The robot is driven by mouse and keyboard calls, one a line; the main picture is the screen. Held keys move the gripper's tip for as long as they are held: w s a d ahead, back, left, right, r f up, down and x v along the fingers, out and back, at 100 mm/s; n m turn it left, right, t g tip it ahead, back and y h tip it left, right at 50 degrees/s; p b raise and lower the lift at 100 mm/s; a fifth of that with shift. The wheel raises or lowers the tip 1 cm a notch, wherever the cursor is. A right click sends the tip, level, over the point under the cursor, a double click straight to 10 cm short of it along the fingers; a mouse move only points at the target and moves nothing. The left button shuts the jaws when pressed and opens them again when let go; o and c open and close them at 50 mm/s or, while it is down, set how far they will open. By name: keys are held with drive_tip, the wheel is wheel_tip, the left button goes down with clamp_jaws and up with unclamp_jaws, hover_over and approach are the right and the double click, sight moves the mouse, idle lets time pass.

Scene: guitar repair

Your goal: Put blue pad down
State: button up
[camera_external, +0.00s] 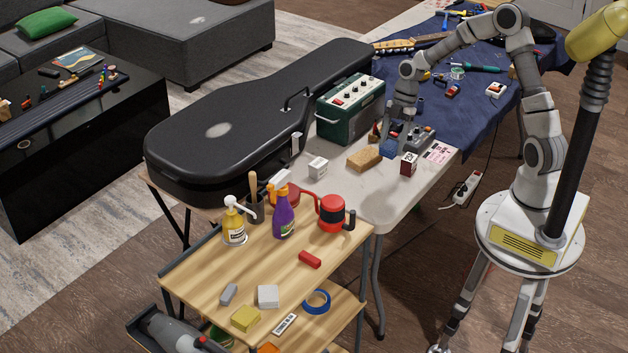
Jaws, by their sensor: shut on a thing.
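My gripper (392,138) points down over the white table (405,196), between the green amplifier and a grey pedal-like device. It is shut on the blue pad (388,148), which shows at the fingertips. The pad is close to the tabletop; I cannot tell whether it touches. A tan sponge (364,158) lies just left of and nearer than the pad. A dark red and white box (408,164) stands to its right.
The green amplifier (350,108) and black guitar case (235,135) stand left of my gripper. A grey device (420,137) is close on the right. A white box (317,167) sits nearer. The front of the white table is clear. A wooden cart (240,290) holds bottles and blocks.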

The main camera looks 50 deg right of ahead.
sight(382, 148)
drive_tip(key=a+f, duration=0.2)
drive_tip(key=w+a+f+b, duration=0.1)
drive_tip(key=a+f, duration=0.1)
drive_tip(key=a, duration=0.1)
drive_tip(key=a+f+b, duration=0.1)
drive_tip(key=a+f, duration=0.1)
drive_tip(key=f, duration=0.1)
drive_tip(key=shift+w+a, duration=0.15)
drive_tip(key=shift+w, duration=0.1)
drive_tip(key=shift+f+b, duration=0.4)
drive_tip(key=shift+f, duration=1.65)
drive_tip(key=shift+f, duration=0.1)
drive_tip(key=shift+f, duration=0.15)
drive_tip(key=o, duration=1.3)
drive_tip(key=shift+r, duration=0.2)
drive_tip(key=p+v, duration=0.2)
drive_tip(key=v, duration=1)
